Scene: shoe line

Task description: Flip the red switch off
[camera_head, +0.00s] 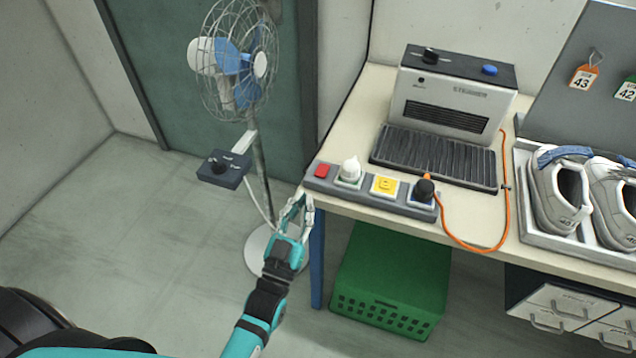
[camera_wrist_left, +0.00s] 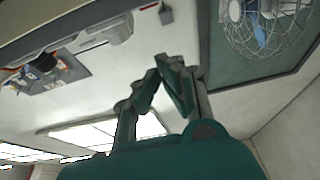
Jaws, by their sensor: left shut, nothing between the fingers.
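The red switch (camera_head: 321,171) sits at the left end of a grey power strip (camera_head: 363,195) along the front left edge of the table. My left gripper (camera_head: 300,200) is shut and empty, just left of and a little below the strip's left end, apart from the switch as far as I can see. In the left wrist view the gripper's fingers (camera_wrist_left: 168,62) meet at their tips with nothing between them. Whether the switch is on or off is too small to tell. My right gripper is not in view.
The strip holds a white plug (camera_head: 350,169), a yellow socket (camera_head: 385,185) and a black plug (camera_head: 424,189) with an orange cable. A steamer (camera_head: 455,95) stands behind. A fan (camera_head: 240,60) stands left, a green crate (camera_head: 395,275) below, white shoes (camera_head: 558,195) at right.

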